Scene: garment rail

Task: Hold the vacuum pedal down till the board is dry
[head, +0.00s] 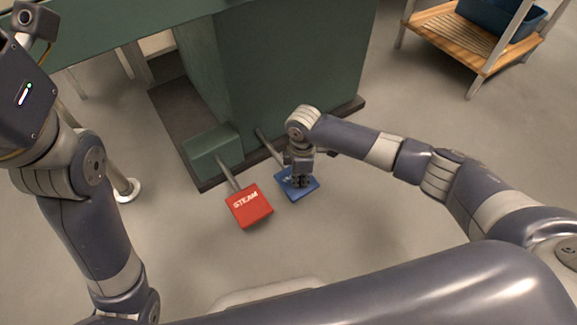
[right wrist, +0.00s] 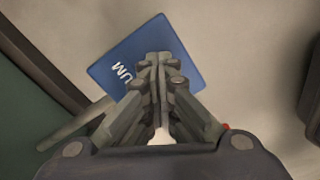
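The blue vacuum pedal (head: 308,190) is on a bar low at the foot of the green cabinet, and my right gripper covers part of its lettering. In the right wrist view the blue pedal (right wrist: 112,66) shows "UM" beside my fingers. My right gripper (head: 299,182) points down over the pedal with its fingertips together and nothing between them. The fingertips look to be on or just above the pedal; I cannot tell if it is pressed. A green board-like top (head: 120,32) crosses the upper left; its dampness cannot be judged. My left gripper's fingers are out of view.
A red pedal marked STEAM (head: 249,206) sits just left of the blue one. The green cabinet (head: 290,60) rises behind both on a dark base. A wooden rack (head: 470,40) with a blue bin stands at upper right. The floor in front is clear.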

